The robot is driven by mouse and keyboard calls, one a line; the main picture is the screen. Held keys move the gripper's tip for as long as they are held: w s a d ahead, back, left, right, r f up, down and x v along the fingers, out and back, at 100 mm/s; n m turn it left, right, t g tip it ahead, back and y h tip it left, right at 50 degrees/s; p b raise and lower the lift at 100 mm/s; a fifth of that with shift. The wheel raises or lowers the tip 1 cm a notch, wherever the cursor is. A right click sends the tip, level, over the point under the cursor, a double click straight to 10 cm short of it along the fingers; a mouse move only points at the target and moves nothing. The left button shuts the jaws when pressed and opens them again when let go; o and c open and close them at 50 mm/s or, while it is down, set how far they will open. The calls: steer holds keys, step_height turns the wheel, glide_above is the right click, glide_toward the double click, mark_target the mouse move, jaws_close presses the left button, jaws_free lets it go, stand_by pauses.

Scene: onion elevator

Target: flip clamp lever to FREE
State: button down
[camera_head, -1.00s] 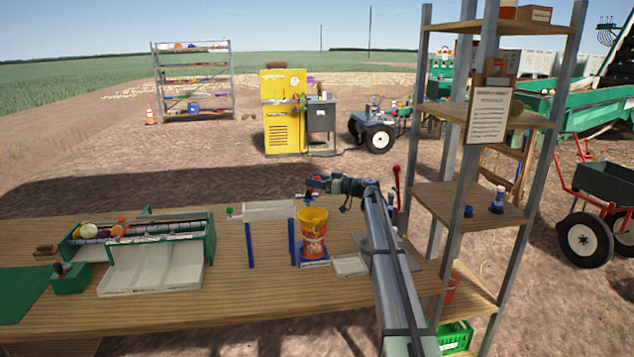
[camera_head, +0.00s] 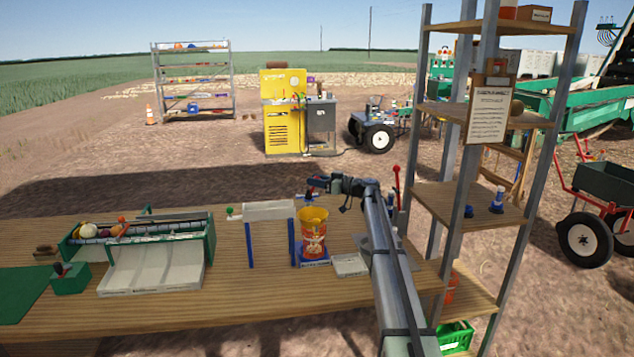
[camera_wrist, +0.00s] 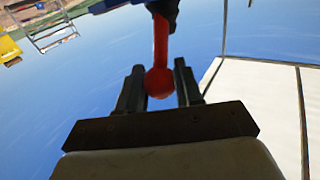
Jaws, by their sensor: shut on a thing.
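The red clamp lever (camera_wrist: 160,45) ends in a round red knob, which sits between my gripper's (camera_wrist: 159,85) two dark fingers in the wrist view. The fingers are shut on it. In the head view my gripper (camera_head: 317,185) is small, above the back rim of the yellow-and-red bucket (camera_head: 313,240), at the right end of the white chute (camera_head: 268,210). A little red of the lever shows there. The FREE marking cannot be read.
A green-framed roller tray (camera_head: 210,242) with onions stands at the left of the wooden table (camera_head: 230,300). A small pale tray (camera_head: 350,264) lies right of the bucket. Another red-knobbed lever (camera_head: 396,172) stands behind my arm. A tall shelf (camera_head: 470,205) rises close on the right.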

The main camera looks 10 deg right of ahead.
steer(key=shift+a+r+n+g+h, duration=0.25)
steer(key=shift+a+n+g+h, duration=0.1)
steer(key=shift+a+h, duration=0.15)
steer(key=shift+a+r+n+g+h, duration=0.25)
steer(key=shift+a+n+h, duration=0.1)
steer(key=shift+a+h, duration=0.15)
steer(key=shift+a+n+g+h, duration=0.4)
steer(key=shift+a+n+h, duration=0.2)
steer(key=shift+a+h, duration=0.35)
steer(key=shift+a+f+n+g+h, duration=0.15)
steer(key=shift+a+n+g+h, duration=0.3)
steer(key=shift+h, duration=0.6)
steer(key=shift+a+f+n+h, duration=0.3)
steer(key=shift+a+n+h, duration=0.15)
steer(key=shift+a+h, duration=0.5)
steer(key=c, duration=0.8)
jaws_free()
steer(key=shift+d, duration=0.1)
